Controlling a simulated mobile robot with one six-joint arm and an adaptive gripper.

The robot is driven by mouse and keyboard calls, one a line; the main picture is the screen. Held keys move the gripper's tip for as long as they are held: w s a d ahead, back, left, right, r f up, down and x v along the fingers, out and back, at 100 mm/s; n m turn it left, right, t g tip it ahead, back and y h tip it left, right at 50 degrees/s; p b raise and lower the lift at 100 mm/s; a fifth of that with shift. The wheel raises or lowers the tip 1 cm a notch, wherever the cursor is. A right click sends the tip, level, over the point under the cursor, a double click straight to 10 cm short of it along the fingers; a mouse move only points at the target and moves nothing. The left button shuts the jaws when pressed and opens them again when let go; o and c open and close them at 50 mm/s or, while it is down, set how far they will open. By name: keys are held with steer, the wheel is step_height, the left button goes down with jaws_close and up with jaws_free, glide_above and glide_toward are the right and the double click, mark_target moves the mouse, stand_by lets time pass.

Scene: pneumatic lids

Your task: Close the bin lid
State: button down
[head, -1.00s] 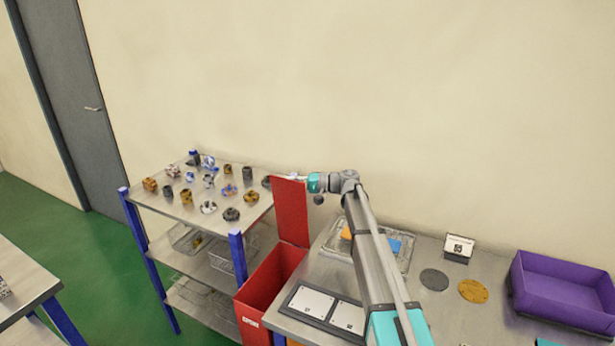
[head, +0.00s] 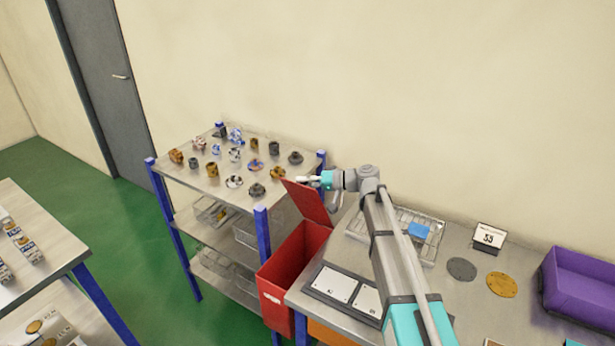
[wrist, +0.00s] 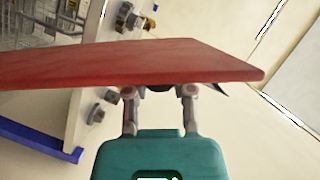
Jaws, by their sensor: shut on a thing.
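The red bin (head: 293,262) stands between the shelf rack and the right-hand worktable, its top open. Its red lid (head: 309,203) is hinged at the back and raised, leaning at a slant. My gripper (head: 308,179) is at the lid's upper edge and shut on it. In the wrist view the lid (wrist: 130,62) crosses in front of my gripper (wrist: 160,92) as a broad red slab. The two fingers reach up to its lower edge, and their tips are hidden behind it.
The shelf rack (head: 213,184) with several small metal parts on top stands close on the left. The right-hand worktable (head: 452,298) holds a wire tray (head: 432,243), two white plates, round discs and a purple crate (head: 585,290). Another table stands at far left.

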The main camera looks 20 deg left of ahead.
steer(key=s+a+f+n+t+h+b, duration=0.2)
steer(key=s+f+n+b, duration=0.3)
steer(key=s+f+b, duration=0.4)
steer(key=shift+s+a+f+n+t, duration=0.4)
steer(key=shift+s+a+f+t, duration=0.15)
steer(key=shift+s+f, duration=1.4)
steer(key=shift+s+r, duration=0.15)
steer(key=c, duration=0.6)
jaws_free()
steer(key=shift+o, duration=0.6)
steer(key=shift+a, duration=0.1)
